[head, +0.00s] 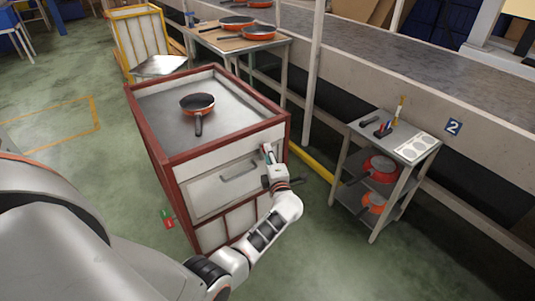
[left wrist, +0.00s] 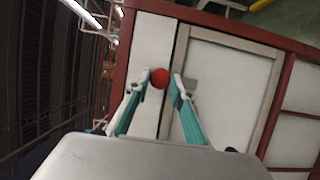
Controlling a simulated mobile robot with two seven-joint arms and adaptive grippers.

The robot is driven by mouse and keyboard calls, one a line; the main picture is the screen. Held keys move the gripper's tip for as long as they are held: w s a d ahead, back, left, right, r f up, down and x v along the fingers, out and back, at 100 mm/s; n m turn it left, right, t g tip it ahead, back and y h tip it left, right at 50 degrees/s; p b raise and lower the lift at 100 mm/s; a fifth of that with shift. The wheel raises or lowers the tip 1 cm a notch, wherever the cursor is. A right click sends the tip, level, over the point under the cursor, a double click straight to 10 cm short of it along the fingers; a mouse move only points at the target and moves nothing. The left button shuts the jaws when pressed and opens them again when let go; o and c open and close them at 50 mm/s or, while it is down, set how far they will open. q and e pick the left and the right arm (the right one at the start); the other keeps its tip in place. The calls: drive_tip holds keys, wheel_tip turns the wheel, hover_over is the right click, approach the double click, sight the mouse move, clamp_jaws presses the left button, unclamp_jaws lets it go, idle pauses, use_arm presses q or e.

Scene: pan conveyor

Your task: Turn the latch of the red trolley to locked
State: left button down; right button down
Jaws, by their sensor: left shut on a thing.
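The red trolley (head: 209,150) has a red frame, white panels and a grey top, and stands in the middle of the head view. A pan with a dark handle (head: 197,101) lies on its top. My left gripper (head: 267,152) is at the upper right of the trolley's front, right of the drawer handle (head: 240,170). In the left wrist view, a round red knob (left wrist: 160,78) sits between the fingertips, and my left gripper (left wrist: 162,80) is shut on it. The knob looks like the latch's; the latch's setting cannot be read. My right gripper is out of view.
A small red and green plate (head: 167,219) shows at the trolley's lower left. A shelf cart (head: 408,146) with pans and tools stands at the right. A table with pans (head: 238,43) and a yellow-framed trolley (head: 140,35) stand behind. The floor at left is mostly clear.

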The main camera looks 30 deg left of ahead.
use_arm(q)
drive_tip(key=shift+r, duration=0.1)
drive_tip(key=c, duration=1.7)
unclamp_jaws()
drive_tip(key=v, duration=0.7)
drive_tip(key=shift+s+d, duration=0.15)
